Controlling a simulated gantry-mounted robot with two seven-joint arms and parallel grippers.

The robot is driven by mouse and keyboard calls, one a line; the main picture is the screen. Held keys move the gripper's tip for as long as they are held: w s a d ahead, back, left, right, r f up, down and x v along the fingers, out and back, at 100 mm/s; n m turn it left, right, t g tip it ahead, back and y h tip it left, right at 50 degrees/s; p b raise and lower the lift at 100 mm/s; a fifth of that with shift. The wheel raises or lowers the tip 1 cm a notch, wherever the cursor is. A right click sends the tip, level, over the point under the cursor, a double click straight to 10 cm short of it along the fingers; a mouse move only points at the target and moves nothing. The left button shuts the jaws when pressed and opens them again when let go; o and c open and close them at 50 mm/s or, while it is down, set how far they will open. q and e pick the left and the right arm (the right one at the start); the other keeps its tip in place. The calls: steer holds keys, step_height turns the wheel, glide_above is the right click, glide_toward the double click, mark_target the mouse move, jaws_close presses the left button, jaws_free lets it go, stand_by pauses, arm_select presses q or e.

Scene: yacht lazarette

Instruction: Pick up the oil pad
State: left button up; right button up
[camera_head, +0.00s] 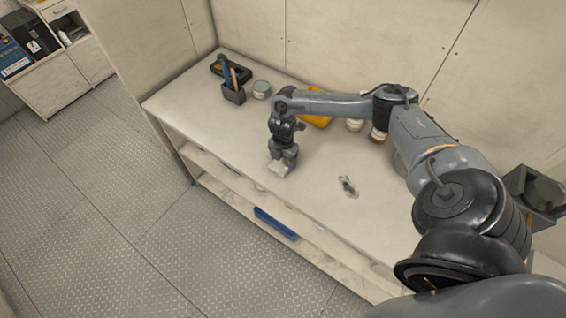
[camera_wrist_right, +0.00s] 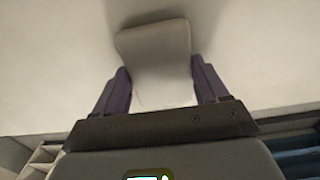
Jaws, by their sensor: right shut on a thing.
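The oil pad, a pale grey-white piece, is between the fingers of my right gripper (camera_head: 279,164) at the front part of the white bench top (camera_head: 230,135). In the right wrist view the pad (camera_wrist_right: 155,50) sticks out beyond the two dark fingers of the gripper (camera_wrist_right: 162,88), which are shut on it from both sides. In the head view the pad (camera_head: 277,168) shows as a small light patch under the gripper. I cannot tell whether it touches the bench. My left gripper is not in view.
A dark holder with tools (camera_head: 233,92) and a jar (camera_head: 261,89) stand at the bench's far left. A yellow thing (camera_head: 318,121) and other jars (camera_head: 378,134) are behind my arm. A small metal part (camera_head: 348,187) lies right of the gripper. A blue thing (camera_head: 275,222) lies on the shelf below.

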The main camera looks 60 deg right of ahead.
mark_target(283, 161)
step_height(283, 161, up, 4)
steer(key=shift+r, duration=0.15)
steer(key=s+a+r, duration=0.1)
steer(key=s+r, duration=0.2)
steer(key=s, duration=0.2)
steer(key=s+a+r+b, duration=0.1)
steer(key=s+r, duration=0.2)
steer(key=s, duration=0.3)
steer(key=shift+s+r, duration=0.25)
steer(key=shift+r, duration=0.1)
steer(key=o, duration=0.5)
steer(key=c, duration=0.4)
